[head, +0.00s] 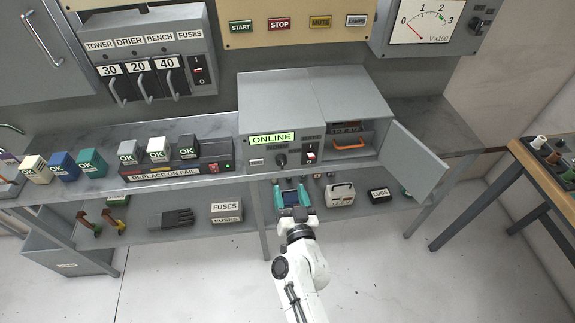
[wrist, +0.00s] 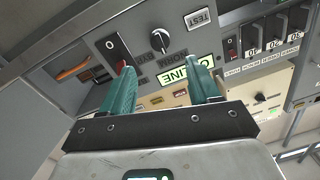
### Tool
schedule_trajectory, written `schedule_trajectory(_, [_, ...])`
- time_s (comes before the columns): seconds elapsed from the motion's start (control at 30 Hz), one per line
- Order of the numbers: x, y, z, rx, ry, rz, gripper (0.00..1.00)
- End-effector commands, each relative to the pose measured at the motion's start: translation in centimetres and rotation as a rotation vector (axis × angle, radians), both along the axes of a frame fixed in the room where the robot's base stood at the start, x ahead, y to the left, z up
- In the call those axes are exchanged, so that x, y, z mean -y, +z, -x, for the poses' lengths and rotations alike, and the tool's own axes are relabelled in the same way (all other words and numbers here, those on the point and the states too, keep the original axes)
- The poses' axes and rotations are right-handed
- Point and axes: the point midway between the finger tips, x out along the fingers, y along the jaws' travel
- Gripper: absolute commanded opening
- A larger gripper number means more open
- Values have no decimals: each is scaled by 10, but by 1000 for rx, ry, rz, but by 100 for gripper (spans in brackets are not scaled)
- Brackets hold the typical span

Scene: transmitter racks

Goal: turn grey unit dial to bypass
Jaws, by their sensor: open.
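The grey unit (head: 280,95) stands on the bench, with a green ONLINE display (head: 271,139) on its left front. Its dark dial (head: 280,160) sits below the display, and shows black with a pale mark in the wrist view (wrist: 160,40). Lettering beside the dial appears upside down there and is partly hidden; I cannot read its setting surely. My gripper (head: 291,191) is open and empty, in front of and below the dial in the head view. In the wrist view its two teal fingers (wrist: 162,70) point towards the panel, apart from the dial, one partly covering the display.
A red rocker switch (head: 310,153) sits right of the dial. The unit's right door (head: 413,158) hangs open, showing an orange handle (head: 348,141) inside. A lower shelf holds a FUSES box (head: 226,208) and a LUGS box (head: 379,195). Blocks marked OK stand on the left bench.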

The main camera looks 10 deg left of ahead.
Motion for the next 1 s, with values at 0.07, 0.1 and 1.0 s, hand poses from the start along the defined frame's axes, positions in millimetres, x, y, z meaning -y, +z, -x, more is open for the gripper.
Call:
schedule_trajectory(0.07, [-3,-5,-13,3,-5,-4,61])
schedule_trajectory(0.1, [-6,-5,-20,2,-4,-6,61])
schedule_trajectory(1.0, [-30,1,-88,1,1,1,58])
